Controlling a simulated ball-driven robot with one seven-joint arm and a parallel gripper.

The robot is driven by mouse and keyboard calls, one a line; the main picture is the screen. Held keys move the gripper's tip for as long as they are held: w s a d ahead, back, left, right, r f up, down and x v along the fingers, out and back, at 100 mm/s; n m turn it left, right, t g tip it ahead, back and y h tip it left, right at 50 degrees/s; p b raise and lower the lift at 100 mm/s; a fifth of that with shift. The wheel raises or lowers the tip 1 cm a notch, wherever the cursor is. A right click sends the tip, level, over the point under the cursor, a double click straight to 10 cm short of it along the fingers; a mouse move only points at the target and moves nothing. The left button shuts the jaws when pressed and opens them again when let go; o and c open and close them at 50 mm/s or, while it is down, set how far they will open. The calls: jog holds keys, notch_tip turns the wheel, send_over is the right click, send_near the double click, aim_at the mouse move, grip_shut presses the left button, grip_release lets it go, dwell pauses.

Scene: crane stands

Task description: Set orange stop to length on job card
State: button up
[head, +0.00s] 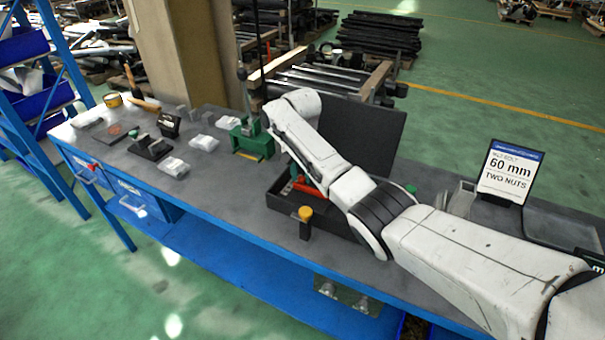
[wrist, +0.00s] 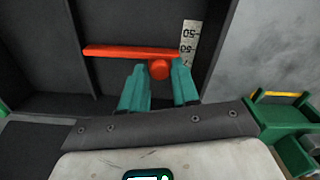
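The orange stop (wrist: 105,51) is a flat red-orange bar with a round knob, lying across a dark tray (wrist: 45,40) in the wrist view. Its right end is by a pale scale strip (wrist: 189,42) with printed marks, too blurred to read surely. My gripper (wrist: 160,70) has its teal fingers on both sides of the knob, which fills the gap between them; they appear shut on it. In the head view, part of the stop (head: 316,189) shows in the tray, and my arm hides the rest. The job card (head: 508,172) reads 60 mm, two nuts.
A green fixture (head: 252,142) stands left of the tray, and it shows at the right in the wrist view (wrist: 290,120). An orange-topped post (head: 305,222) stands at the tray's front.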

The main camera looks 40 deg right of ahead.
aim_at(302, 178)
jog(key=o, duration=0.3)
jog(key=shift+o, duration=0.2)
notch_tip(302, 178, up, 11)
dwell(0.4)
jog(key=shift+f, duration=0.2)
dwell(0.3)
